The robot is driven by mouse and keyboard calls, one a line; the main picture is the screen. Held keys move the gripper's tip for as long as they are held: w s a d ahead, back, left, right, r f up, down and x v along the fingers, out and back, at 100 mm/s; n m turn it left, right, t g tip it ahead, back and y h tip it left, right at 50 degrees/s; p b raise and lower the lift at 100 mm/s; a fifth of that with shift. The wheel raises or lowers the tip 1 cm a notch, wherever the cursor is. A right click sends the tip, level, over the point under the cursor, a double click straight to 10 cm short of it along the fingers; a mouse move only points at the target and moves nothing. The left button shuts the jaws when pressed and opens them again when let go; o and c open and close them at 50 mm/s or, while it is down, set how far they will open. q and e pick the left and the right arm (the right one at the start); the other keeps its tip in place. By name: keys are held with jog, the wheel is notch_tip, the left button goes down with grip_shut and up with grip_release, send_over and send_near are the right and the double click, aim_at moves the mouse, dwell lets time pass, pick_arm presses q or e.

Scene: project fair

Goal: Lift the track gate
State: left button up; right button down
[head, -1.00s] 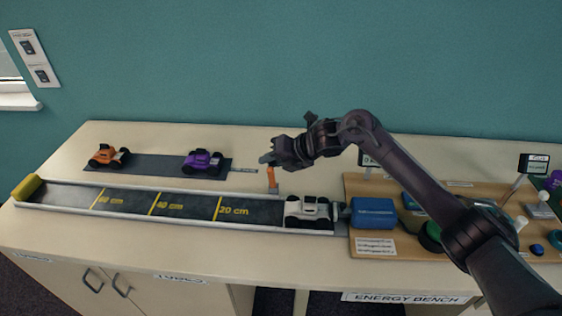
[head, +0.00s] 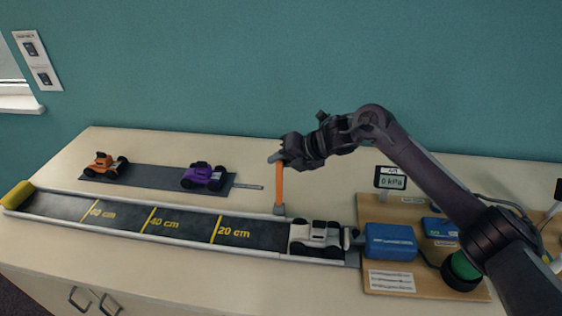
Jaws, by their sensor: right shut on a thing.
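The track gate is a slim orange bar (head: 279,186), standing nearly upright above a small grey foot (head: 279,210) at the track's far rail. My right gripper (head: 277,159) is shut on the bar's top end. Its fingers hide the tip. The dark track (head: 180,222) has yellow marks at 20 cm, 40 cm and a further line. A white car (head: 315,237) sits on the track's right end, just right of the gate. My left gripper is not in view.
A blue box (head: 390,241) and a gauge reading 0 kPa (head: 390,181) stand on a wooden board at the right. Orange (head: 104,165) and purple (head: 203,176) cars sit on a grey strip behind the track. A yellow block (head: 18,194) closes the track's left end.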

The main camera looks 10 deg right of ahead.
jog(key=shift+d+f, duration=0.15)
jog(key=shift+f, duration=0.1)
jog(key=c, duration=1.3)
grip_release()
jog(key=shift+c, duration=0.2)
jog(key=shift+s+d+r, duration=0.2)
jog(key=shift+d+r, duration=0.1)
jog(key=shift+r, duration=0.1)
jog(key=b+v, duration=0.2)
jog(key=v, duration=0.4)
jog(key=shift+s+d+r, duration=0.15)
jog(key=shift+s+d, duration=0.05)
jog(key=shift+d, duration=0.05)
